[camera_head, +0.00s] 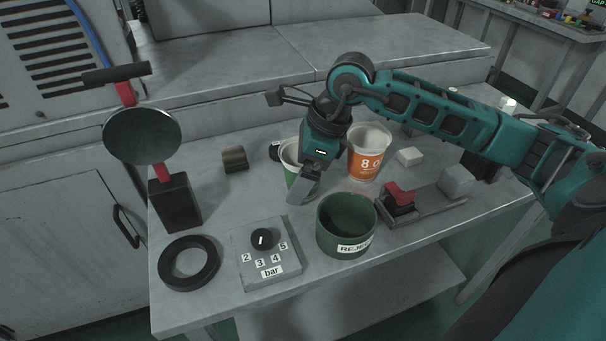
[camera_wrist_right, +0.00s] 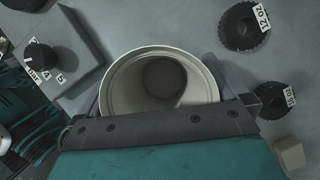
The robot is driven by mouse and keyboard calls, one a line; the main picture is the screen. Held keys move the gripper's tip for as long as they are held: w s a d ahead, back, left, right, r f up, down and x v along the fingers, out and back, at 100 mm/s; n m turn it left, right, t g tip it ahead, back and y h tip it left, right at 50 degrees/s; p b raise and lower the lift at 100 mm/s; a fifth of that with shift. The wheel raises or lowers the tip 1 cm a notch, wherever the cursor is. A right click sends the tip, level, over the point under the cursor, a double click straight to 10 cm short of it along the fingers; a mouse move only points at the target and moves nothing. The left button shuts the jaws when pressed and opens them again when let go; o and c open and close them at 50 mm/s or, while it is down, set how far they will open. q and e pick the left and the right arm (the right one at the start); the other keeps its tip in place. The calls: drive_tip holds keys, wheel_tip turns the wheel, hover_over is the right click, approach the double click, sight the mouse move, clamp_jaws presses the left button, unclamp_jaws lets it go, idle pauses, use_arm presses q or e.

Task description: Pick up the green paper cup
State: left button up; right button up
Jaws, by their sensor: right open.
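The green paper cup (camera_head: 290,179) stands upright on the workbench, partly hidden behind my right gripper in the head view. Its pale rim and open inside (camera_wrist_right: 160,70) fill the middle of the right wrist view. My right gripper (camera_head: 304,189) is open and down at the cup. In the wrist view one finger is on each side of the cup, very close to its wall. I cannot tell whether they touch it. My left gripper is not in view.
An orange-labelled cup (camera_head: 366,160) stands right of the gripper. A green reject bin (camera_head: 331,236) is in front, beside a dial box (camera_head: 266,270) and a black ring (camera_head: 188,283). A red-handled clamp (camera_head: 399,199) is at right.

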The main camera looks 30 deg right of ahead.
drive_tip(key=shift+c, duration=0.4)
drive_tip(key=c, duration=0.9)
drive_tip(key=shift+o, duration=0.2)
